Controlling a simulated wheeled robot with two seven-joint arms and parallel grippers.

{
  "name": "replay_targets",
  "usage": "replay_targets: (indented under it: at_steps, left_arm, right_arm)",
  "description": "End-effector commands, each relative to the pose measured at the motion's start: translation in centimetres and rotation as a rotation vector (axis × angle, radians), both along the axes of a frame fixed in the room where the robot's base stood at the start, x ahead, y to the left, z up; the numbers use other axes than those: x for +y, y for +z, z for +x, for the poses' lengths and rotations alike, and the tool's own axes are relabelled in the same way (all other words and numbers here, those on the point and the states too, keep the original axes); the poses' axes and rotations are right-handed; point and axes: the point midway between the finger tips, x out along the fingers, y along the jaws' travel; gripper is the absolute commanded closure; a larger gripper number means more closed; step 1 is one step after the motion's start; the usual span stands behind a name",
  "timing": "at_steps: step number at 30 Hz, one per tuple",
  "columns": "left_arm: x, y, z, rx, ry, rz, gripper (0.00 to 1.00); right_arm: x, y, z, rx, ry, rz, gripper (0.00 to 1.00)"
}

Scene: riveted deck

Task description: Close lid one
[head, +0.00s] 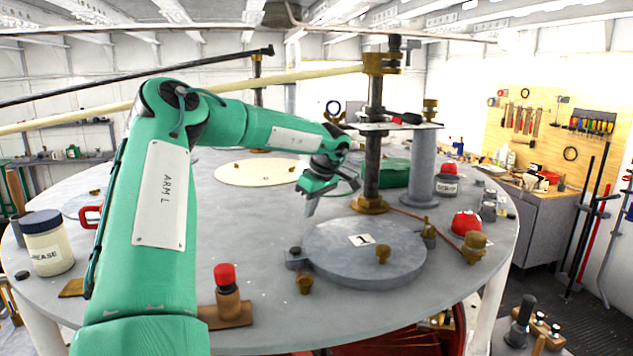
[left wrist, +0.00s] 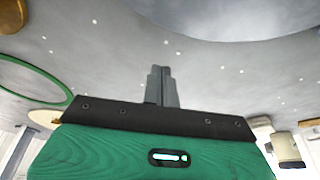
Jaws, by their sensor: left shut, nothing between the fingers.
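Lid one (head: 340,266) is a round grey disc with a white label marked 1 and a brass knob (head: 382,254) on top. In the head view it lies flat, or nearly so, on the round grey deck. A small hinge-like block (head: 294,258) sits at its left edge. My left gripper (head: 309,210) is shut and empty, above the deck just behind and left of the lid, apart from it. In the left wrist view the closed fingers (left wrist: 162,86) point over bare deck, and a curved grey surface, probably the lid, shows at the top right. My right gripper is out of view.
A dark post (head: 375,150) with a brass base stands behind the lid. A red dome (head: 466,223) and brass fittings (head: 473,248) stand to its right. A red-topped post (head: 226,290) and a small brass cup (head: 304,284) are at the front. A grease jar (head: 48,248) stands far left.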

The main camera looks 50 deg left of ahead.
Motion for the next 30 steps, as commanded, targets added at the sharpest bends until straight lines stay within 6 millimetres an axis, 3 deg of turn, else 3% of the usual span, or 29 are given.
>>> replay_targets:
  at_steps: [3, 12, 25, 30]
  left_arm:
    - [-0.9, -0.2, 0.2, 0.002, -0.004, 0.001, 1.00]
    - [-3.3, -0.5, 0.9, 0.000, -0.001, 0.000, 1.00]
    - [-3.7, -0.7, 1.0, -0.001, 0.000, -0.001, 1.00]
    - [-4.2, -1.0, 1.3, -0.001, -0.024, -0.001, 1.00]
  right_arm:
    - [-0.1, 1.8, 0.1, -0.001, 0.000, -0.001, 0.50]
    - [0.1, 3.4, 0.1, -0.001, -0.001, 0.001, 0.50]
    - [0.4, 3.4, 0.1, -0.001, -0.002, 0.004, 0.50]
    - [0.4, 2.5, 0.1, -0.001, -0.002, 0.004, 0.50]
